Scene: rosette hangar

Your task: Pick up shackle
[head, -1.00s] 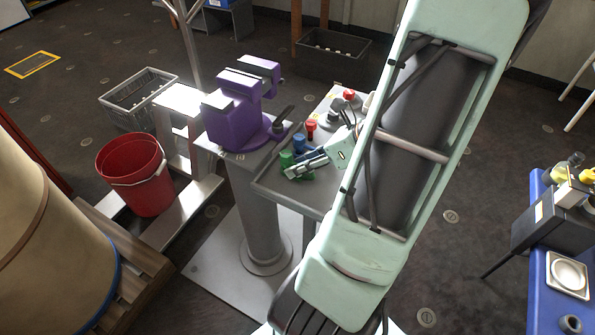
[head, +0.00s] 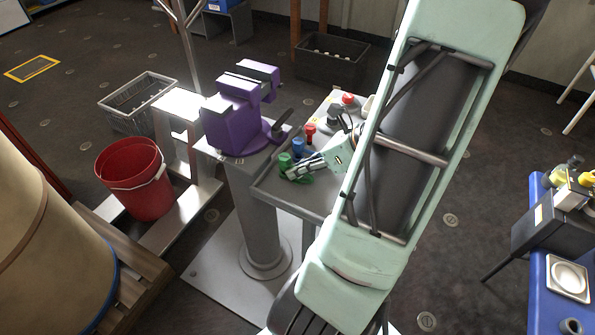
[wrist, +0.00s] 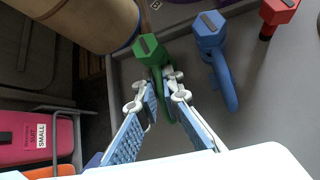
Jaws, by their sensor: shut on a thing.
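The green shackle (wrist: 152,50) has a hexagonal head and a curved body that runs down between my fingers in the wrist view. My gripper (wrist: 160,90) is shut on that body, its pale-blue pads on either side. In the head view, the green shackle (head: 285,160) is at the near-left part of the grey tray table, and my gripper (head: 302,169) reaches it from the right. Part of the green piece is hidden by the fingers. It appears to be still at the tray surface. A blue one (wrist: 210,32) and a red one (wrist: 278,12) lie to its right.
The grey tray table (head: 285,195) has a raised rim close to the green piece. A purple vise (head: 235,115) stands just left on its pedestal. A red bucket (head: 135,180) and a grey crate (head: 125,122) stand on the floor further left.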

